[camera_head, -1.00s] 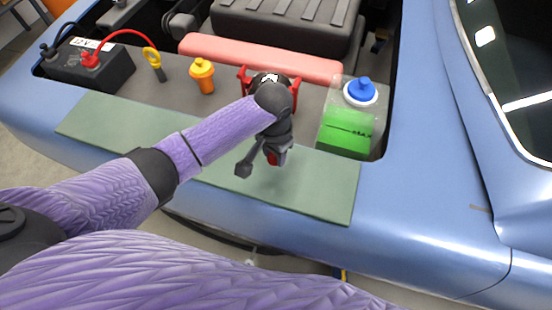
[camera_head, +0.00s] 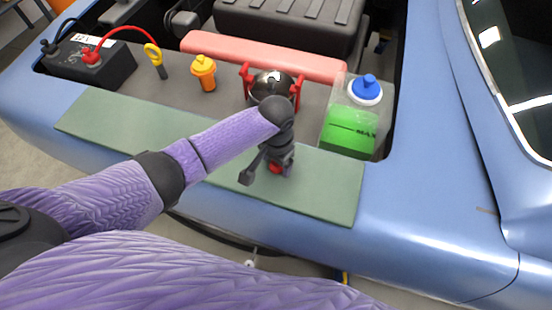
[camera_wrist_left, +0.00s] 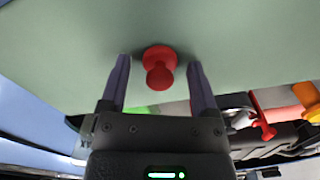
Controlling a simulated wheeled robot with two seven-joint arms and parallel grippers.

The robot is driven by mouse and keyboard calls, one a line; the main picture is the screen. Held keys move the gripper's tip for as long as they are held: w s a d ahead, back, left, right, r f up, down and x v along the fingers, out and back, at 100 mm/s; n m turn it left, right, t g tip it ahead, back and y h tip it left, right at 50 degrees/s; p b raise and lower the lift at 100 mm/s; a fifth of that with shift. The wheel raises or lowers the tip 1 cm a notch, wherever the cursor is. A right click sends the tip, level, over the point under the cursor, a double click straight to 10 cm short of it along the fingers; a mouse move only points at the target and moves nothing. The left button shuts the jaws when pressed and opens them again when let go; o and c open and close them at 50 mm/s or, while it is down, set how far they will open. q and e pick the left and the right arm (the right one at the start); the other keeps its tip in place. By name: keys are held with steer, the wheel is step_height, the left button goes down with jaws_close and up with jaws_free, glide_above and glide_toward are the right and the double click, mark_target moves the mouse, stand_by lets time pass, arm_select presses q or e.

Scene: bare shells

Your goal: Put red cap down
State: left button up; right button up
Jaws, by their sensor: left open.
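The red cap (camera_wrist_left: 159,66) lies on the green mat (camera_wrist_left: 60,40), between and just beyond the two open fingers in the left wrist view. Its knob points toward my left gripper (camera_wrist_left: 159,75), with a gap on each side. In the head view the red cap (camera_head: 275,168) shows only in part on the mat (camera_head: 335,188), below my left gripper (camera_head: 268,172), which hides the rest. My right gripper is not in view.
Behind the mat stand a silver-and-red part (camera_head: 272,84), an orange-yellow cap (camera_head: 203,73), a yellow dipstick loop (camera_head: 155,58), a battery (camera_head: 95,65) and a green-filled reservoir with a blue cap (camera_head: 367,88). The mat's left part is clear.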

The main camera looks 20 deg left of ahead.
arm_select(q)
step_height(320, 180, up, 12)
steer(key=p, duration=0.4)
steer(key=shift+r, duration=0.1)
